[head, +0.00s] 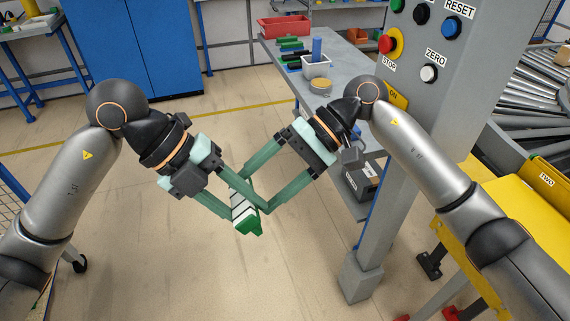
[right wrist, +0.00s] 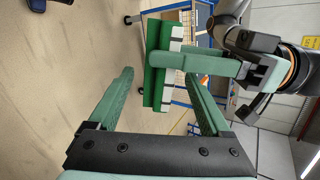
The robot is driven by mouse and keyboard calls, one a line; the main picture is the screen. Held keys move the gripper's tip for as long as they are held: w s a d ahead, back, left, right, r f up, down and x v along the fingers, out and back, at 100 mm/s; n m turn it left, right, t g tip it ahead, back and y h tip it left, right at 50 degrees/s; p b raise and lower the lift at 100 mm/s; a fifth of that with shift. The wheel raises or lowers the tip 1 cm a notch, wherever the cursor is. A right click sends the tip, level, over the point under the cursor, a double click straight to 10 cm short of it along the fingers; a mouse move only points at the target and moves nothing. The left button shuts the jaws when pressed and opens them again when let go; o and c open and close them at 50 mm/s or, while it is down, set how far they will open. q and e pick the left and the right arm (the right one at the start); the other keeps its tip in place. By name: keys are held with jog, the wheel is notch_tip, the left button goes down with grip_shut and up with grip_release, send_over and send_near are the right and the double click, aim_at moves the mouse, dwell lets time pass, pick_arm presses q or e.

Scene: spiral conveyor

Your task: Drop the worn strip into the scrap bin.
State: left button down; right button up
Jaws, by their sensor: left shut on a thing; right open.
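The strip (head: 246,222) is a green piece with white and dark bands, below the middle of the head view. My left gripper (head: 243,207) is shut on it and holds it in the air above the floor. In the right wrist view the strip (right wrist: 155,75) shows beyond my right fingers, partly hidden by a left finger. My right gripper (head: 259,190) is open, its fingertips close to the strip and left fingers; I cannot tell whether they touch. No container is labelled as the scrap bin; a red bin (head: 284,27) stands on the far bench.
A button panel post (head: 440,75) and roller conveyor (head: 520,110) stand right. The floor (head: 150,250) below the grippers is clear.

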aim_at(242, 204)
jog(key=shift+x, duration=2.05)
jog(key=shift+r, duration=0.1)
grip_shut()
pick_arm(q)
jog(key=shift+c, duration=1.9)
grip_release()
jog(key=shift+r, duration=0.1)
